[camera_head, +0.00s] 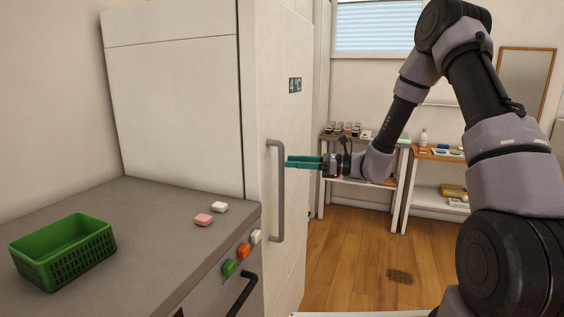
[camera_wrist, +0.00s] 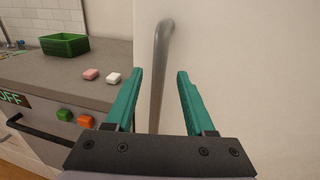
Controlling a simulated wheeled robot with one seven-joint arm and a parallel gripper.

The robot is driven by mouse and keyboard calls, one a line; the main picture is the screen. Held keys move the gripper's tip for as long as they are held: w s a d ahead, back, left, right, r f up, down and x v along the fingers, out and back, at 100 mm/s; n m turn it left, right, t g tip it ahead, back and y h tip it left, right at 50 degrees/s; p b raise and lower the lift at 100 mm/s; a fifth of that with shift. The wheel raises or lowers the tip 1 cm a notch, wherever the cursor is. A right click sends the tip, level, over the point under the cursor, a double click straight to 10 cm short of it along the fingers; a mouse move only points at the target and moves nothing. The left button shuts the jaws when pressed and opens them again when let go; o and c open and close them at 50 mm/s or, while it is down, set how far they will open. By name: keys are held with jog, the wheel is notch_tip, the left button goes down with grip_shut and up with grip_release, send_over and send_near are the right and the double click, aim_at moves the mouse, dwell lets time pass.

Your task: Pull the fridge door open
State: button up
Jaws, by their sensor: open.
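The white fridge (camera_head: 176,90) stands at the left behind the counter, and its door (camera_head: 289,60) looks closed. A grey vertical bar handle (camera_head: 280,195) is on the door. In the wrist view the handle (camera_wrist: 161,50) runs down between my two teal fingers, seemingly just beyond the tips. My gripper (camera_head: 288,162) is level with the upper part of the handle, to its right in the head view. My gripper (camera_wrist: 160,75) is open, with nothing held. Whether a finger touches the handle cannot be told.
The grey counter (camera_head: 150,225) carries a green basket (camera_head: 62,250), a pink block (camera_head: 203,220) and a white block (camera_head: 219,207). Coloured knobs (camera_head: 243,251) and a black handle (camera_head: 242,294) are on its front. Shelves (camera_head: 350,187) stand at the back. Wooden floor (camera_head: 345,250) is clear right of the fridge.

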aim_at(281, 161)
jog(key=shift+w+a, duration=0.15)
jog(key=shift+a, duration=0.95)
jog(key=shift+w+a, duration=0.15)
jog(key=shift+a, duration=0.9)
grip_shut()
